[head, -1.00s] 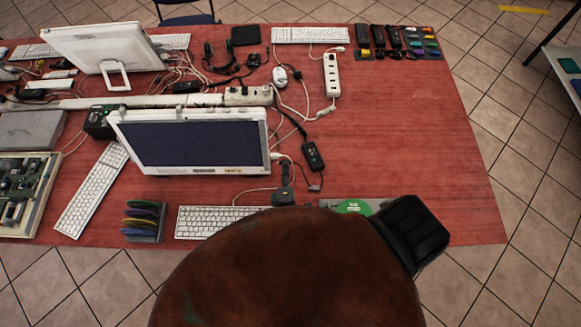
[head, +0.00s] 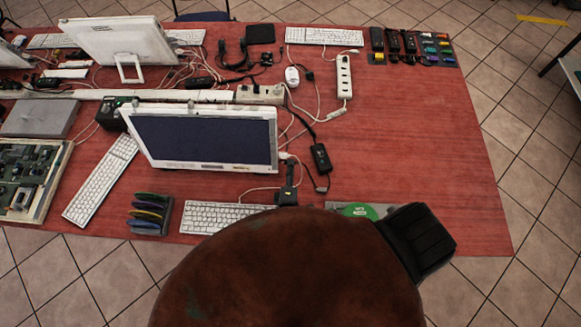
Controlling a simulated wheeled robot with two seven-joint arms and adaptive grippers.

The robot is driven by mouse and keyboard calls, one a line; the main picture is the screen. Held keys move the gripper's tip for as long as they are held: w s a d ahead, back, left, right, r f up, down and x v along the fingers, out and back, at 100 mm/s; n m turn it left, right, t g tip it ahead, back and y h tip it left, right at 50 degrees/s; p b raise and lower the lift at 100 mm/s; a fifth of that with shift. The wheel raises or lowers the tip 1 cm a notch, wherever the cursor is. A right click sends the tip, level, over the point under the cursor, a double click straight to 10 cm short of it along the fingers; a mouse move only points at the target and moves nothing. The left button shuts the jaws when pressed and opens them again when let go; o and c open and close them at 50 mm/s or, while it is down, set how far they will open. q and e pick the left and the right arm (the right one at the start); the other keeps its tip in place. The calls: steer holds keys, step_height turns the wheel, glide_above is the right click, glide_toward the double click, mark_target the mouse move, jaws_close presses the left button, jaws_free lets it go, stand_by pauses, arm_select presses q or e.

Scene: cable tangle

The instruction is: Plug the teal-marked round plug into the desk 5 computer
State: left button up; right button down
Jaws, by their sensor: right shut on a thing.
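The desk 5 computer looks to be the white all-in-one with the dark screen (head: 205,140); its small label is too fine to read. A dark, narrow shape beside its lower right corner seems to be my right gripper (head: 288,182), pointing away from me, with its arm hidden. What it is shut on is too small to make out. A thin white cable (head: 254,189) runs close to it. No teal-marked round plug can be told apart among the cables. My left gripper is not in view.
A large brown dome hides the front middle of the red table (head: 420,150), with a black block at its right. The table's right side is clear.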

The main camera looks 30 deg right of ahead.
steer(key=shift+w+a, duration=0.3)
steer(key=shift+a, duration=0.2)
steer(key=shift+w+a, duration=0.25)
steer(key=shift+a, duration=0.25)
stand_by(0.6)
steer(key=c, duration=1.9)
jaws_free()
steer(key=v, duration=1.2)
steer(key=shift+f, duration=0.1)
